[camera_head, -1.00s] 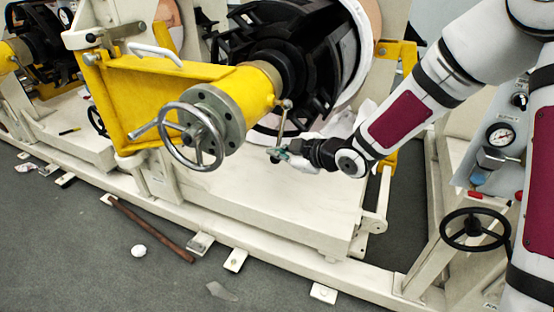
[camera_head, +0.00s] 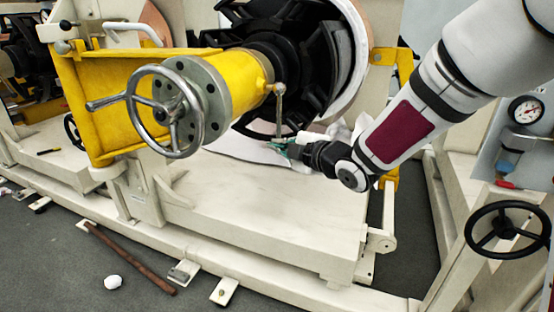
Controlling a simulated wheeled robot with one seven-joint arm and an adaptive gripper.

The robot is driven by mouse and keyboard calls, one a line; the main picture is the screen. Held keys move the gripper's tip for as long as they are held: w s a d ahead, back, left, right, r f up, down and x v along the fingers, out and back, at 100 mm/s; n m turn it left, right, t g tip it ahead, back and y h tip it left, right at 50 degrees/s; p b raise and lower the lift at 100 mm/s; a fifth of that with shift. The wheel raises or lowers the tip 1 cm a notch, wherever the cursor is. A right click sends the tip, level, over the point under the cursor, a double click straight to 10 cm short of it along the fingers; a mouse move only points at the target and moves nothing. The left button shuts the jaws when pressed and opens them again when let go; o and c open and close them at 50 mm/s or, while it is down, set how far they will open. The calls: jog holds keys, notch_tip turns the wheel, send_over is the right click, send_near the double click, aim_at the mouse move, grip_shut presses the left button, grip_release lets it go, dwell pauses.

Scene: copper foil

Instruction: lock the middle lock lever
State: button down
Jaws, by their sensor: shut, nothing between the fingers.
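The lock lever (camera_head: 280,108) is a thin metal rod with a ball at its upper end. It hangs down from the right side of the yellow cylindrical hub (camera_head: 236,82). My gripper (camera_head: 278,144) is shut and empty, with its tips at the lower end of the lever. I cannot tell whether the tips touch the lever or are just beside it. The metal handwheel (camera_head: 166,108) is on the left of the hub, in front of its grey flange.
The black spoked reel (camera_head: 310,50) stands behind the hub. A yellow bracket frame (camera_head: 80,85) is at the left. A white base platform (camera_head: 270,205) lies below. A black handwheel (camera_head: 507,228) and a gauge (camera_head: 525,110) are at the right. A brown rod (camera_head: 130,258) lies on the floor.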

jog(key=shift+w+d+f+b, duration=0.1)
jog(key=shift+w+d+b, duration=0.15)
jog(key=shift+w, duration=0.25)
jog(key=shift+w+d+f+b, duration=0.2)
jog(key=shift+w+b, duration=0.15)
jog(key=shift+w, duration=0.2)
jog(key=shift+w+d+f+b, duration=0.1)
jog(key=shift+w+d+b, duration=0.15)
jog(key=shift+w, duration=0.25)
jog(key=shift+r, duration=0.1)
jog(key=shift+a, duration=0.1)
